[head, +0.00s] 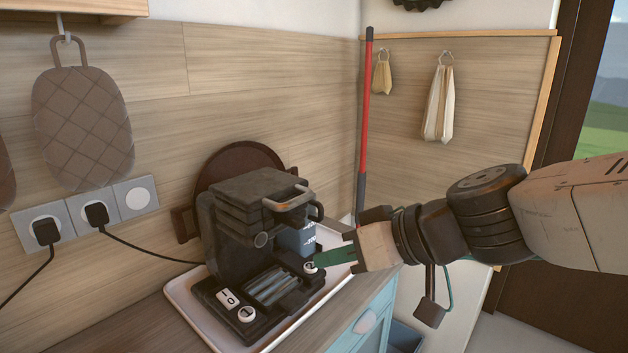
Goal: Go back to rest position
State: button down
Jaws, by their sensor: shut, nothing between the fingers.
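My gripper (318,261) is at the middle of the head view, at the end of my arm, which reaches in from the right. Its green fingers are together with nothing between them. The fingertips point left at the front right part of a dark coffee machine (232,217), near a round white button. I cannot tell whether they touch it. The fingers and wrist hide part of the tray behind them.
The coffee machine stands on a white tray (185,311) on a wooden counter (158,325). Plugs with cables (97,214) sit in the wall sockets at left. A red-handled pole (365,110) stands behind my gripper. Cloths (437,105) hang on the back wall. A blue drawer front (372,318) is below.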

jog(key=s+d+f+m+g+h, duration=0.2)
jog(key=s+d+h, duration=0.3)
jog(key=d, duration=0.6)
jog(key=s+d+f+m+g+h, duration=0.2)
jog(key=s+d+m+h, duration=0.3)
jog(key=d, duration=0.7)
jog(key=shift+s+d+f, duration=0.2)
jog(key=shift+s+f, duration=0.25)
jog(key=shift+s, duration=0.8)
